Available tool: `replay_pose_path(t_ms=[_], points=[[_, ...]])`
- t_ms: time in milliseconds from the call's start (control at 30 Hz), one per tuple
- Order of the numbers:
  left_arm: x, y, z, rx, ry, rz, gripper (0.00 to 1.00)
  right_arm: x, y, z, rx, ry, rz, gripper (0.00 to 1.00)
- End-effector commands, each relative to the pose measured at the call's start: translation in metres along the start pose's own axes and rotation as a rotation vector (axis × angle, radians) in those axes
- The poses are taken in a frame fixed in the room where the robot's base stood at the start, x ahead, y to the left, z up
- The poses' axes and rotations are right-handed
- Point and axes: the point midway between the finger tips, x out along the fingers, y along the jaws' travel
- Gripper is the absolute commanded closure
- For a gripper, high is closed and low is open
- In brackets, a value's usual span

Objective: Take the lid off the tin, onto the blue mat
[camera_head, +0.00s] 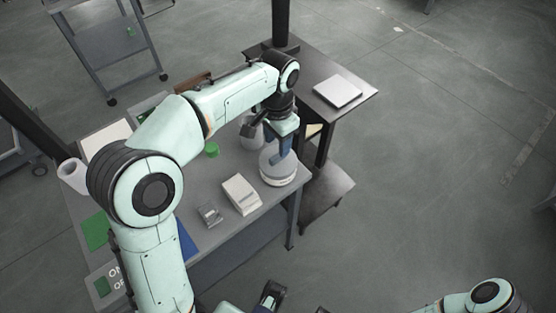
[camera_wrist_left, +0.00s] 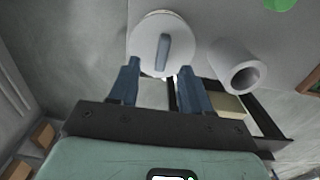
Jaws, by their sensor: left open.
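The tin (camera_head: 278,179) is a white round container near the right end of the grey table. Its round pale lid (camera_wrist_left: 146,45) with a blue-grey bar handle (camera_wrist_left: 162,52) shows in the left wrist view. My left gripper (camera_head: 283,152) is over the tin, pointing down. In the left wrist view its blue fingers (camera_wrist_left: 160,82) are open and apart, with nothing held; the handle appears beyond their tips, and contact cannot be told. The blue mat (camera_head: 187,242) lies on the table's near side, partly hidden by my left arm.
A white box (camera_head: 241,194), a small grey object (camera_head: 209,215) and a green item (camera_head: 211,150) stand left of the tin. A pale hollow cylinder (camera_wrist_left: 235,68) is close beside it. A green mat (camera_head: 96,231) lies left. A dark side table (camera_head: 358,89) stands behind.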

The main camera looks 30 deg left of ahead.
Motion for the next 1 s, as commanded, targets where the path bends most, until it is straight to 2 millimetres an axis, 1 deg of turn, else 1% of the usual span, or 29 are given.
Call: replay_pose_path(t_ms=[33,167,400,467,567,767,867,900,933,1000], points=[[0.004,0.0,0.0,0.0,0.0,0.0,0.52,0.001,0.0,-0.001,-0.001,0.001,-0.001,0.57],[0.012,-0.001,-0.001,0.0,-0.001,0.0,0.52,0.002,0.0,-0.001,-0.001,0.004,-0.001,0.57],[0.048,-0.004,-0.005,0.0,-0.002,0.0,0.52,0.008,0.001,-0.005,-0.002,0.014,-0.003,0.57],[0.054,-0.004,-0.005,0.0,-0.002,0.0,0.52,0.008,0.001,-0.005,-0.002,0.016,-0.004,0.57],[0.059,-0.004,-0.005,-0.001,0.0,0.0,0.52,0.009,0.001,-0.006,-0.002,0.018,-0.004,0.57],[0.058,-0.004,-0.005,-0.001,0.001,0.0,0.52,0.008,0.001,-0.006,-0.003,0.018,-0.004,0.57],[0.058,-0.004,-0.005,0.0,0.001,0.0,0.81,0.008,0.001,-0.006,-0.003,0.018,-0.004,0.57],[0.058,-0.004,-0.005,0.0,0.001,0.0,0.94,0.008,0.001,-0.006,-0.003,0.018,-0.004,0.57],[0.058,-0.004,-0.005,0.0,0.001,0.0,1.0,0.008,0.001,-0.006,-0.003,0.018,-0.004,0.57],[0.058,-0.004,-0.005,0.0,0.001,0.0,1.0,0.008,0.001,-0.006,-0.003,0.018,-0.004,0.57]])
